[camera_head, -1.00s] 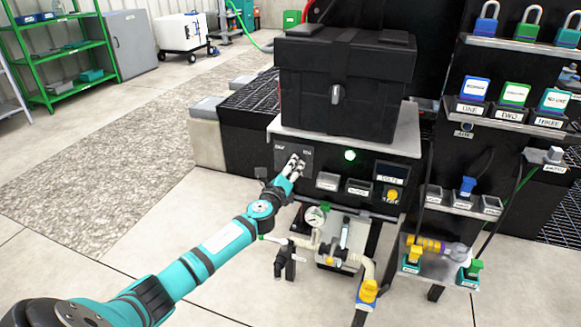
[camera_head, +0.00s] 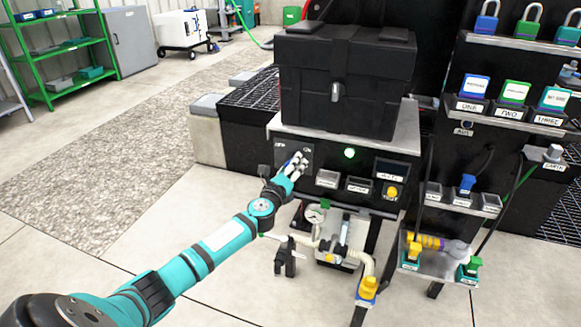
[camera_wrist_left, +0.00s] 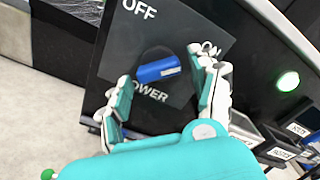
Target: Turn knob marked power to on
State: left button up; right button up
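The power knob (camera_wrist_left: 158,70) is a blue bar on a dark round base on the black panel, seen in the left wrist view. The bar lies nearly level in that picture, its right end slightly higher. "OFF" is printed at upper left, "ON" at upper right, partly behind a finger, and "POWER" below. My left gripper (camera_wrist_left: 160,83) is open, one finger on each side of the bar, with gaps visible. I cannot tell how deep the fingertips reach. In the head view the left gripper (camera_head: 299,160) is at the panel and hides the knob. My right gripper is not in view.
A green light (camera_head: 350,153) glows right of the knob. A black case (camera_head: 345,85) sits above the panel. Pipes and a gauge (camera_head: 315,214) are below. Racks with padlocks (camera_head: 532,22) and labelled blocks (camera_head: 513,92) stand at right.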

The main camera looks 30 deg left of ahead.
pick_arm(q)
jog(key=shift+r, duration=0.1)
jog(key=shift+s, duration=0.15)
jog(key=v, duration=1.1)
jog(key=shift+s, duration=0.35)
jog(key=shift+d, duration=0.15)
